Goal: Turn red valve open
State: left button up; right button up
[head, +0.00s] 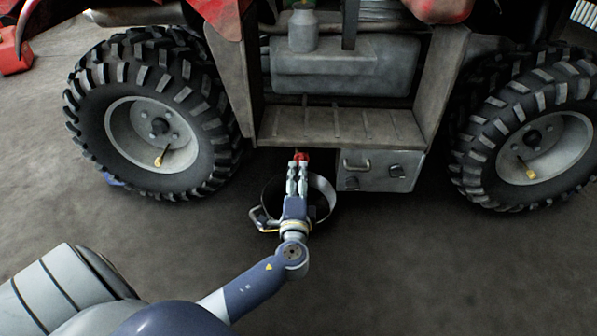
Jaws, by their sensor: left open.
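A small red part (301,156), which looks like the red valve, shows just beyond the fingertips of my left gripper (298,168). It sits under the front edge of the vehicle's step, above a round pan on the floor. My left gripper is open and points away from me at the red part. The fingers hide part of it, and I cannot tell whether they touch it. How far the valve is turned cannot be seen. My right gripper is not in view.
A round metal pan (326,191) stands on the floor below my left gripper. The wooden step (345,125) and a grey box with a handle (378,172) are close by. Large tires (90,125) stand on both sides. The floor in front is clear.

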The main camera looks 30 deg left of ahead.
pick_arm(q)
jog(key=shift+v, duration=1.7)
